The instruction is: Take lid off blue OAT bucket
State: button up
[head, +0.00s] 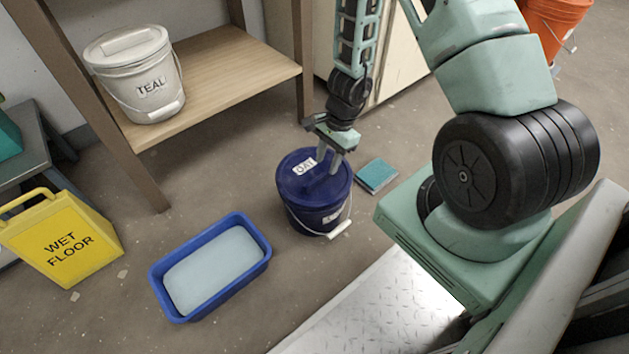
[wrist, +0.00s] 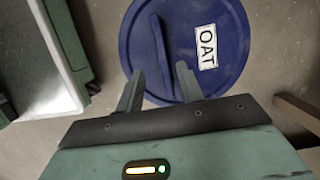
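The dark blue bucket (head: 318,217) stands upright on the floor, with its blue lid (head: 292,186) on it and a white OAT label on top. Its wire bail with a white grip hangs at the front. In the wrist view the round lid (wrist: 225,75) fills the upper middle, with a raised bar handle (wrist: 160,42) across it. My gripper (head: 329,170) points down at the lid from above. In the wrist view my gripper (wrist: 160,85) has its two fingers apart, and the near end of the bar lies in line with the gap. I cannot tell whether the fingers touch the lid.
A blue tub (head: 165,301) of pale liquid stands left of the bucket. A yellow WET FLOOR sign (head: 68,240) stands left. An orange bucket (head: 556,22) is at back right.

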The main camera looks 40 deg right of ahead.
aim_at(323, 175)
jog(key=shift+w+b+x, duration=0.1)
jog(key=shift+b+x, duration=0.9)
jog(key=shift+x, duration=0.3)
jog(key=shift+w+b+x, duration=0.15)
jog(key=shift+b+x, duration=0.8)
jog(key=shift+x, duration=0.35)
jog(key=shift+d+f, duration=0.15)
jog(key=shift+f, duration=0.05)
grip_shut()
